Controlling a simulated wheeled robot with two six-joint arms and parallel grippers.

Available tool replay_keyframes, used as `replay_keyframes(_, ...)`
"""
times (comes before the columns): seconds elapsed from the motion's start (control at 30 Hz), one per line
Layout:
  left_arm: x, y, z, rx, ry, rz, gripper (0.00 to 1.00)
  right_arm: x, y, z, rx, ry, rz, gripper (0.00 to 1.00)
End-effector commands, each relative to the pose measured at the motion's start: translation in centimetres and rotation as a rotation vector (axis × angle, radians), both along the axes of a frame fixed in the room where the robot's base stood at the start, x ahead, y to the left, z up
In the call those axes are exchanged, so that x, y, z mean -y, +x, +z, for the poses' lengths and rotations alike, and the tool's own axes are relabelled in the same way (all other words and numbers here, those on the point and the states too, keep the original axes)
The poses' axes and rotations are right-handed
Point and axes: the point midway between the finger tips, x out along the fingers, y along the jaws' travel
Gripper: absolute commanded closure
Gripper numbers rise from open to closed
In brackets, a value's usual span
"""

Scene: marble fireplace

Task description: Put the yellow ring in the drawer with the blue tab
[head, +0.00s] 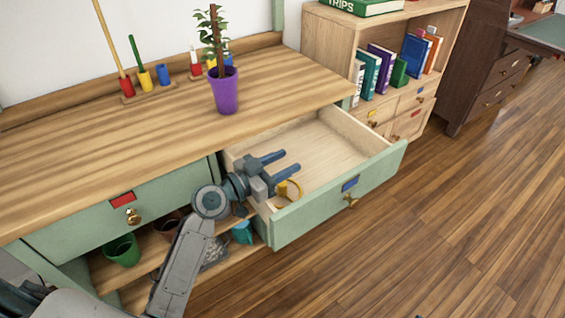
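The yellow ring (298,187) is inside the open drawer (335,205), at its left end near the front panel. I cannot tell whether it lies flat or leans. My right gripper is out of view.
A shut drawer with a red tab (122,199) is at the left. A purple pot (226,92) with a plant stands on the wooden top. Cups stand on the shelf below. A bookcase (330,40) is behind at right. The floor at right is clear.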

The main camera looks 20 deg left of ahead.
Motion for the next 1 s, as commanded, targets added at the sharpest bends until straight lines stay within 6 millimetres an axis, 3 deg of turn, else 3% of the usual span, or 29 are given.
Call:
replay_keyframes(0.03, 0.0, -0.1, -0.9, -0.018, -0.001, 0.0, 0.56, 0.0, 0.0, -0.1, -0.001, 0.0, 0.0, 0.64)
replay_keyframes(0.17, 0.0, -0.1, -0.8, -0.02, -0.001, -0.001, 0.56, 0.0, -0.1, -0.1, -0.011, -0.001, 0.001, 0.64)
replay_keyframes(0.47, 0.0, -0.1, 0.7, -0.017, -0.001, 0.0, 0.56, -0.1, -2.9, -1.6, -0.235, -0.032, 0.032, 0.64)
replay_keyframes(0.8, -3.8, -4.9, 0.6, -0.01, 0.005, -0.001, 0.56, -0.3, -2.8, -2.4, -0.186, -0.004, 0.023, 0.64)
replay_keyframes(1.0, -5.5, -7.2, 0.6, -0.009, 0.005, -0.002, 0.56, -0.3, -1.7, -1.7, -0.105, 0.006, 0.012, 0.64)
